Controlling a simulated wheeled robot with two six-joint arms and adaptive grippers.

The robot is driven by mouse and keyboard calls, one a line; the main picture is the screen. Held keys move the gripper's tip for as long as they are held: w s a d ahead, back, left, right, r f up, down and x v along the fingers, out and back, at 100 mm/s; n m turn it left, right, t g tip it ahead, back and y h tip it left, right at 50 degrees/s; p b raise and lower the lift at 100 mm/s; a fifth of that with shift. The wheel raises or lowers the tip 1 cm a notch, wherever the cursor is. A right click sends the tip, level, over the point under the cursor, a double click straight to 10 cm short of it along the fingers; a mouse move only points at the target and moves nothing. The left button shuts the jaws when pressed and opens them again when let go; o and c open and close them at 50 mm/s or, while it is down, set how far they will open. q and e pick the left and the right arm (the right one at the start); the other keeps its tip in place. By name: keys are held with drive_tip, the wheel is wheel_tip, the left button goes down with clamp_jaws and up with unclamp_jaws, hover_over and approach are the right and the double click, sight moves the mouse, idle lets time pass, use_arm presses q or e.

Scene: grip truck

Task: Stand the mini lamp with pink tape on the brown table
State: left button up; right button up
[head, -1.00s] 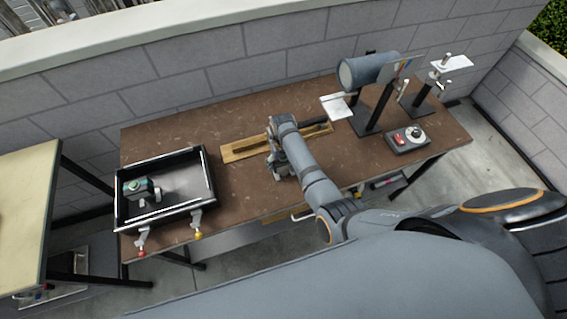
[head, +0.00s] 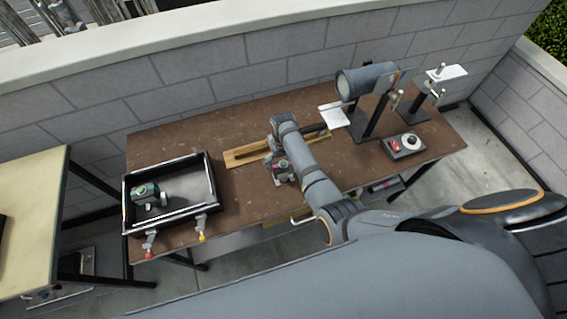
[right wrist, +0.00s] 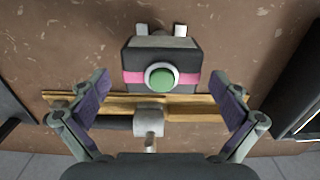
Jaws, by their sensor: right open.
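The mini lamp (right wrist: 160,85) with pink tape is a dark block with a pink band and a green button in a white ring. It is over the brown table (head: 240,190), at the front side of the wooden rail; its lower contact is hidden. My left gripper is not in view.
A black tray (head: 205,205) at the table's left end holds a similar green-buttoned device (head: 147,189). A wooden rail (head: 245,155) lies behind the lamp. A grey cylinder on a stand (head: 365,82) and a button box (head: 403,146) stand right. Table between tray and lamp is clear.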

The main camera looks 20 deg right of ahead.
wheel_tip(320, 180, up, 7)
drive_tip(key=shift+r+b, duration=0.1)
drive_tip(key=shift+b, duration=0.2)
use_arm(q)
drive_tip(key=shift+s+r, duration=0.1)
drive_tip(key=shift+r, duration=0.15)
